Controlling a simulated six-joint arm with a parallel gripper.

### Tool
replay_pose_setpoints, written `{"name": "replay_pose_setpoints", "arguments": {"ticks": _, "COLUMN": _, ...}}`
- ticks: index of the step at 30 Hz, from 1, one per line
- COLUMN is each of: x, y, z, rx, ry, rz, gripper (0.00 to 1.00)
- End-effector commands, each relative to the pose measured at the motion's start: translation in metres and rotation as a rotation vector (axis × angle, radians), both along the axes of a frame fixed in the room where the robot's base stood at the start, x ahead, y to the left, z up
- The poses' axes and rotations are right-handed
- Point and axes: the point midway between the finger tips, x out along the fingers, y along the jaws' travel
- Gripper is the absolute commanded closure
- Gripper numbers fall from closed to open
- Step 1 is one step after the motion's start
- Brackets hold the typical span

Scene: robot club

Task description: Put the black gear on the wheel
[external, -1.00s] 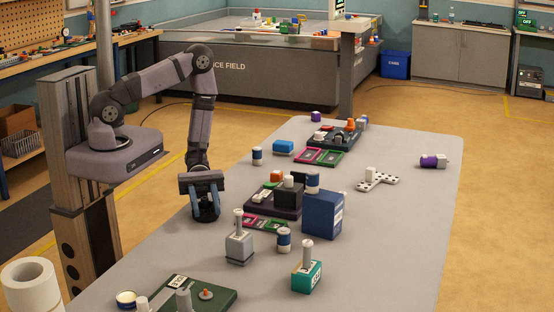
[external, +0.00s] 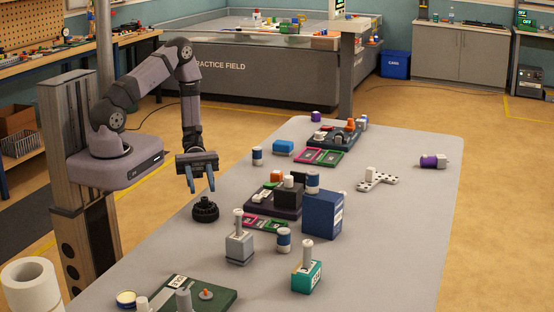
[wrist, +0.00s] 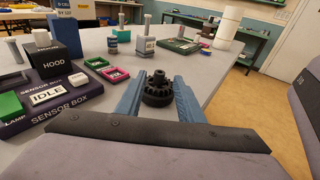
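A black, ribbed wheel (external: 205,214) lies flat near the table's left edge. A smaller black toothed part, seemingly the black gear (external: 205,204), sits on top of it, roughly centred, with a short post. In the wrist view the gear (wrist: 158,83) shows above the wheel (wrist: 157,99), between my finger lines; whether it is fully seated is unclear. My gripper (external: 200,188) is open and empty, its blue fingers apart, above and behind the stack. The same gripper (wrist: 157,88) shows at the bottom of the wrist view.
To the right stand a dark sensor box (external: 275,204), a tall blue box (external: 321,214) and pink and green trays (external: 263,223). A grey block with a post (external: 239,247) is nearer the camera. The table around the wheel is clear.

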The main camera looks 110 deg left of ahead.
Motion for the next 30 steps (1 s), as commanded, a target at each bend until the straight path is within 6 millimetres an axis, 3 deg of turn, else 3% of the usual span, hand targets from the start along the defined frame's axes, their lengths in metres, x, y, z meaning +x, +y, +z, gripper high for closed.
{"name": "replay_pose_setpoints", "arguments": {"ticks": 10, "x": -0.009, "y": 0.011, "z": 0.002, "rx": 0.004, "ry": 0.001, "rz": -0.006, "gripper": 0.66}}
{"name": "replay_pose_setpoints", "arguments": {"ticks": 16, "x": -0.014, "y": -0.01, "z": 0.005, "rx": 0.084, "ry": 0.008, "rz": -0.139, "gripper": 0.66}}
{"name": "replay_pose_setpoints", "arguments": {"ticks": 20, "x": -0.027, "y": -0.037, "z": 0.005, "rx": 0.224, "ry": 0.007, "rz": -0.356, "gripper": 0.66}}
{"name": "replay_pose_setpoints", "arguments": {"ticks": 24, "x": -0.052, "y": -0.065, "z": 0.004, "rx": 0.459, "ry": -0.03, "rz": -0.689, "gripper": 0.66}}
{"name": "replay_pose_setpoints", "arguments": {"ticks": 30, "x": -0.076, "y": -0.071, "z": 0.003, "rx": 0.869, "ry": -0.2, "rz": -1.181, "gripper": 0.66}}
